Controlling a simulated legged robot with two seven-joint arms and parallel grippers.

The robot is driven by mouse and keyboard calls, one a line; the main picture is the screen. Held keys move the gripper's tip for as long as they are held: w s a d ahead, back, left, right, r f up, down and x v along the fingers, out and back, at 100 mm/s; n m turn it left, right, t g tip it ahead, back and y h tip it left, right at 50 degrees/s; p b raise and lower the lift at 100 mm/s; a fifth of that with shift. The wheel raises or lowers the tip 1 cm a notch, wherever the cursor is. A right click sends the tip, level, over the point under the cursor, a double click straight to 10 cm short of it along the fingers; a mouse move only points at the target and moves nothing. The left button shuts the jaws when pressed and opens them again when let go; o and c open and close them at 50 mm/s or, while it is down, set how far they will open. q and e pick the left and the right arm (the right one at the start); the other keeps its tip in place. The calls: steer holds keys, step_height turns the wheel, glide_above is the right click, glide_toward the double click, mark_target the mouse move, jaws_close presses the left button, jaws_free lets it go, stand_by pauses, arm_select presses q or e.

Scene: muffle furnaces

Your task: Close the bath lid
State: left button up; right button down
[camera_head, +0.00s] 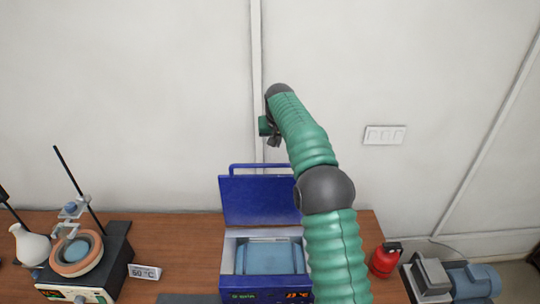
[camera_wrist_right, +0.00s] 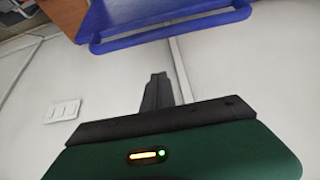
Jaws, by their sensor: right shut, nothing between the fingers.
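The water bath (camera_head: 229,262) stands on the wooden bench, with light blue contents visible inside its open top. Its dark blue lid (camera_head: 258,203) stands open and upright at the back, with a bar handle (camera_head: 262,166) along its top edge. The lid also shows at the top of the right wrist view (camera_wrist_right: 150,14), with its handle (camera_wrist_right: 172,33) nearest the fingers. My right gripper (camera_head: 272,140) is above the lid and handle, apart from them. Its dark fingers (camera_wrist_right: 158,92) are shut and empty. My green right arm covers the bath's right side. My left gripper is not in view.
A heating unit (camera_head: 108,262) with a round bowl and stand rods is at the left, beside a 50 °C display (camera_head: 145,272). A red canister (camera_head: 384,260) and a grey-blue motor device (camera_head: 470,281) are at the right. A white wall with a switch plate (camera_head: 384,134) stands behind.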

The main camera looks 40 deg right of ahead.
steer(key=p+x, duration=0.3)
steer(key=x, duration=0.3)
steer(key=s+a, duration=0.1)
steer(key=s, duration=0.1)
steer(key=s+a, duration=0.1)
steer(key=shift+s+a+f, duration=0.15)
steer(key=shift+a+f, duration=0.15)
steer(key=shift+f, duration=0.1)
